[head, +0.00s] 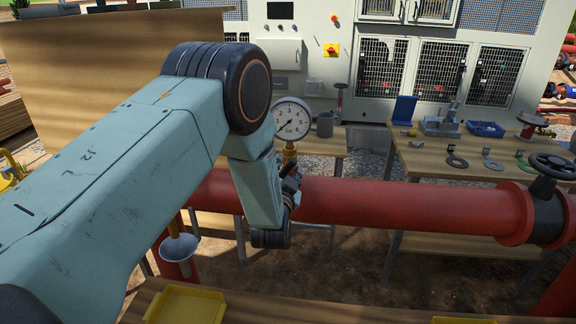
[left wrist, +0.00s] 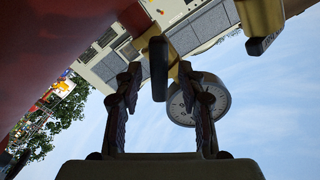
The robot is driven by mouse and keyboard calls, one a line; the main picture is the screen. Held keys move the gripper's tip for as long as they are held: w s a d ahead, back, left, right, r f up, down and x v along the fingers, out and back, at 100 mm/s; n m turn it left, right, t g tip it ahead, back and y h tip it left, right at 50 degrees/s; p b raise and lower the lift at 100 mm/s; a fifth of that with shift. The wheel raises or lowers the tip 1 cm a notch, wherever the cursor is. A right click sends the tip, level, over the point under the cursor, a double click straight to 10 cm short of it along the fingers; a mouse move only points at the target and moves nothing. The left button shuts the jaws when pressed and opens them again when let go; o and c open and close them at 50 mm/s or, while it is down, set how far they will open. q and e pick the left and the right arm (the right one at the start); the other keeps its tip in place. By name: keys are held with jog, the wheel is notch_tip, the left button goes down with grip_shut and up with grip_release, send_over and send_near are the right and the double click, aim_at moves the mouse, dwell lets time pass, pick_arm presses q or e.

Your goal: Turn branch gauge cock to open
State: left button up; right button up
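The pressure gauge (head: 293,118) has a white dial and stands upright on a brass stem (head: 290,152) above the red pipe (head: 400,207). In the left wrist view the gauge (left wrist: 208,98) shows behind the fingers. A dark lever handle (left wrist: 158,66), apparently the gauge cock's, shows between the fingertips. My left gripper (left wrist: 159,80) is open, with a gap on each side of the lever. In the head view my left gripper (head: 291,185) is by the pipe below the gauge, mostly hidden by my own wrist. My right gripper is not in view.
A black handwheel valve (head: 552,175) sits on the pipe at right. A bench (head: 425,168) with fittings stands behind. A funnel (head: 178,247) hangs below the pipe. Yellow trays (head: 185,304) lie at the front.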

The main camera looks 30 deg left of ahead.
pick_arm(q)
jog(key=shift+w+a, duration=0.15)
jog(key=shift+w, duration=0.55)
jog(key=shift+s, duration=0.1)
jog(key=shift+c, duration=0.3)
grip_shut()
